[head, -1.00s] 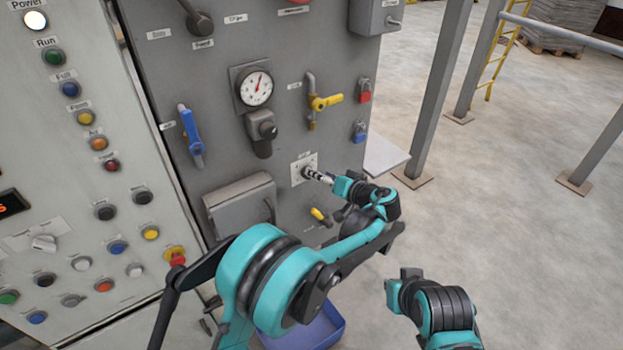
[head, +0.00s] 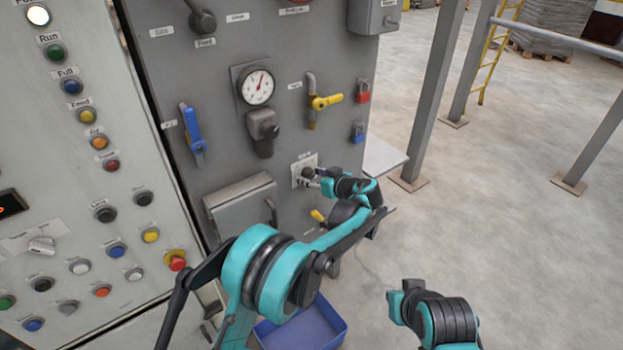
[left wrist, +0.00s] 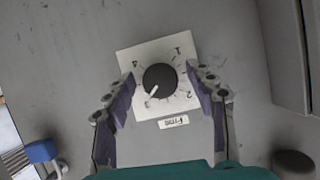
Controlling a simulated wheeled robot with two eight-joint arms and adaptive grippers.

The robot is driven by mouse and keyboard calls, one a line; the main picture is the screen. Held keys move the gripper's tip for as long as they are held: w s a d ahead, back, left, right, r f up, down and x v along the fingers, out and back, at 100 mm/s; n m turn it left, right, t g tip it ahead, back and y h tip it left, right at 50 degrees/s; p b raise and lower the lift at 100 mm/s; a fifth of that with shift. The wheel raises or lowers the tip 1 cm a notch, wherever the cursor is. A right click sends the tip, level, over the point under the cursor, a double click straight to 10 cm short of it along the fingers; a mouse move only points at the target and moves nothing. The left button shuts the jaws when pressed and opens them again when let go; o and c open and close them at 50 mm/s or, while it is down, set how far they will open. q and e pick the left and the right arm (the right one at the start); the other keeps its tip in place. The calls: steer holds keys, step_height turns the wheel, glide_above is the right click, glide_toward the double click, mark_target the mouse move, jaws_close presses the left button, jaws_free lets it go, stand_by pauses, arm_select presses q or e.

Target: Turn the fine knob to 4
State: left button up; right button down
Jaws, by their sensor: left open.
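The fine knob (left wrist: 159,77) is a round black knob with a white pointer line, on a square white plate (left wrist: 133,56) with printed numbers. In the left wrist view the plate appears turned over, with the Fine label (left wrist: 174,122) below it. The pointer aims down-left, at the mark that looks like 3; the 4 is at upper left. My left gripper (left wrist: 160,80) is open, one finger on each side of the knob, with visible gaps. In the head view the left gripper (head: 312,180) is at the plate (head: 300,164).
A yellow handle (head: 318,216) sits just below the plate, and a grey hooded box (head: 240,203) is to its left. A yellow valve lever (head: 326,101), red padlock (head: 363,92) and blue padlock (head: 358,131) are above. A blue bin (head: 322,325) stands below.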

arm_select(q)
steer(key=c, duration=1.1)
steer(key=shift+c, duration=0.2)
steer(key=shift+m, duration=0.3)
steer(key=shift+d+m+g+y+p, duration=0.1)
steer(key=shift+m+g+y+p, duration=0.35)
steer(key=shift+m+y, duration=0.4)
steer(key=m+y, duration=0.1)
steer(key=m, duration=0.2)
steer(key=shift+w+g+y, duration=0.1)
steer(key=shift+g+y, duration=0.15)
steer(key=shift+y, duration=0.1)
steer(key=m+y, duration=0.2)
steer(key=m, duration=0.2)
steer(key=shift+d+f, duration=0.1)
steer(key=shift+f, duration=0.05)
steer(key=shift+m+y+b, duration=0.6)
steer(key=shift+m+y, duration=0.2)
steer(key=shift+m, duration=1.05)
